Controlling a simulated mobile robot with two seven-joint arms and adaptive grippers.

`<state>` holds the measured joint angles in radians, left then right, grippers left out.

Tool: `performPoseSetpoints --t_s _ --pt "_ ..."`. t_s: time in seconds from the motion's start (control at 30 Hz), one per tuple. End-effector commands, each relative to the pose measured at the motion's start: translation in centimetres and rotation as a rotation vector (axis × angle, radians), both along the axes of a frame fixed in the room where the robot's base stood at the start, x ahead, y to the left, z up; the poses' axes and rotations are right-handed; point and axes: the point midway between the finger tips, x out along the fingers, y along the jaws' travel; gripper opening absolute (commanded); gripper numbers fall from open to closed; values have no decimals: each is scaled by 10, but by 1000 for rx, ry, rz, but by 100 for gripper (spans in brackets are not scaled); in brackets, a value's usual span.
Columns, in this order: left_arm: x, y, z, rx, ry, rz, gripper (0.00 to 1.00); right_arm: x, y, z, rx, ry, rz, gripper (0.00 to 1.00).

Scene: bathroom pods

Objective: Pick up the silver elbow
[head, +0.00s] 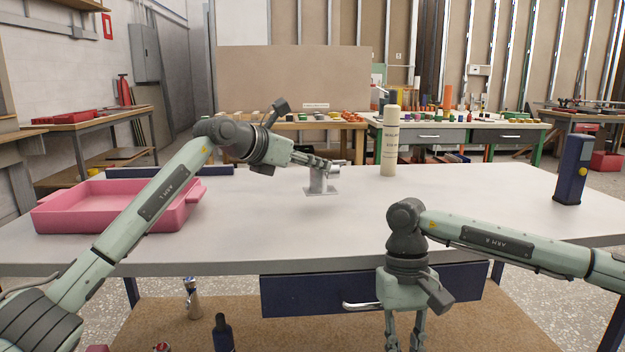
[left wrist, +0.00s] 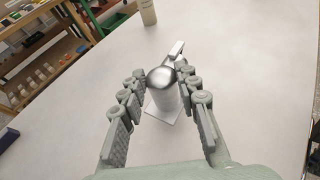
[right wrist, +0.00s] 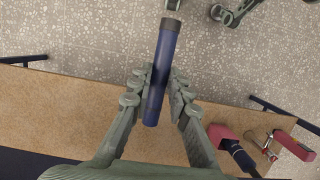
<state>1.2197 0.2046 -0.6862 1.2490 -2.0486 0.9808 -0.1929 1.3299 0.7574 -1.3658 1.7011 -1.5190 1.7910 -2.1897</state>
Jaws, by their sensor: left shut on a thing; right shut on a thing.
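A silver fitting (head: 321,186) with a domed top, a side lever and a square base plate stands upright on the grey table; I take it for the silver elbow. It also shows in the left wrist view (left wrist: 162,80). My left gripper (head: 330,163) is shut on its upper body, with a finger on each side. My right gripper (head: 405,338) points down in front of the table. In the right wrist view it is shut on a dark blue tube (right wrist: 160,75) with a black end. The head view hides that tube.
A pink tray (head: 110,215) is at the table's left. A cream cylinder (head: 389,145) stands beyond the fitting, and a dark blue device (head: 572,170) at the right. Below are a drawer (head: 400,287), a chrome piece (head: 192,297) and a dark bottle (head: 222,335).

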Motion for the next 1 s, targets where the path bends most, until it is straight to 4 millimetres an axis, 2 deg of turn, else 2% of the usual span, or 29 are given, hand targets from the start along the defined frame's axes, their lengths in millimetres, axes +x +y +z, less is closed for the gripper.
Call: performPoseSetpoints --t_s 0.03,0.2,0.5,0.7,1.0 --pt "-3 12 7 1 -4 5 0 0 0 -2 0 0 0 0" --pt "-21 47 30 0 -5 5 0 0 0 -6 0 0 0 0" --pt "-44 91 61 0 -3 2 0 0 0 -9 0 0 0 0" --pt "-51 103 69 -2 -1 0 0 0 0 -10 0 0 0 0" --pt "-52 105 71 -1 -2 1 0 0 0 -10 0 0 0 0"
